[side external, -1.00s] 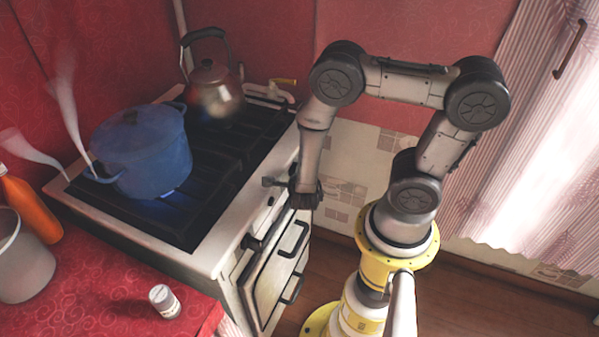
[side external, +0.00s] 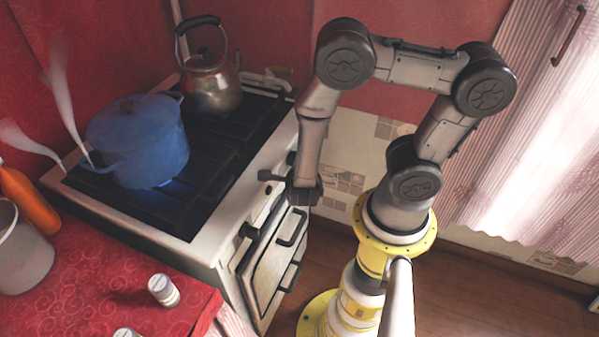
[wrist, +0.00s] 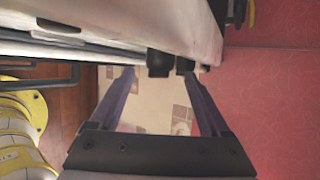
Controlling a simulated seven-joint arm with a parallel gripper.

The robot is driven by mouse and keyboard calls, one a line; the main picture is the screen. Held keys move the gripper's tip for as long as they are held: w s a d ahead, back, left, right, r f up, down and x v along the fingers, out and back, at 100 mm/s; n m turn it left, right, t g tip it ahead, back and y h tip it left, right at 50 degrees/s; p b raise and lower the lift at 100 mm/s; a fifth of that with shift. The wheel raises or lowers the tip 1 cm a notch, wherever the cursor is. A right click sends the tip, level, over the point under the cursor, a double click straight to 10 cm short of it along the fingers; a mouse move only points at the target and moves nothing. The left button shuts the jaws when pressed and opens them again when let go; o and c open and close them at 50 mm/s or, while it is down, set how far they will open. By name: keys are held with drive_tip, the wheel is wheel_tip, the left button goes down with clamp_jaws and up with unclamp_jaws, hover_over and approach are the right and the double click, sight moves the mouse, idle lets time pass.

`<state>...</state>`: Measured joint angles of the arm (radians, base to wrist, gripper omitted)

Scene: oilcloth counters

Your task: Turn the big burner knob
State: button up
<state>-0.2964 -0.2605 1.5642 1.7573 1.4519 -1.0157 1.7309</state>
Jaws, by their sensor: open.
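A dark burner knob (wrist: 158,62) sticks out from the white stove's front edge. In the wrist view it appears between the tips of my open gripper (wrist: 160,74), nearer the right finger. I cannot tell whether either finger touches it. A second dark knob-like part (wrist: 185,65) shows by the right fingertip, partly hidden. In the side view my gripper (side external: 291,185) is at the stove's front near its far end, beside a dark part (side external: 268,175) that may be a knob or a fingertip. Another dark knob (side external: 250,232) sits nearer the camera on the front.
The stove (side external: 215,235) carries a blue pot (side external: 140,145) over a blue flame and a metal kettle (side external: 212,85). Oven handles (side external: 292,227) stick out below the knobs. The red counter (side external: 90,290) holds a small shaker (side external: 163,290), an orange bottle (side external: 28,200) and a grey bucket (side external: 25,255).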

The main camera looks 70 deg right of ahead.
drive_tip(key=v, duration=0.9)
drive_tip(key=shift+r, duration=0.15)
wheel_tip(320, 180, up, 11)
drive_tip(key=w+d+m+t+y, duration=0.1)
drive_tip(key=w+d+m+y, duration=0.1)
drive_tip(key=w+d+y, duration=0.65)
drive_tip(key=s+d+g+y, duration=0.2)
drive_tip(key=s+d, duration=0.1)
drive_tip(key=s, duration=0.5)
drive_tip(key=shift+s+f+x, duration=0.15)
drive_tip(key=shift+s+x, duration=0.2)
drive_tip(key=shift+x, duration=2.7)
drive_tip(key=shift+s+f+x, duration=0.15)
drive_tip(key=shift+s+x, duration=0.2)
drive_tip(key=shift+x, duration=2.7)
drive_tip(key=shift+s+f+x, duration=0.15)
drive_tip(key=shift+s+x, duration=0.2)
drive_tip(key=shift+x, duration=2.65)
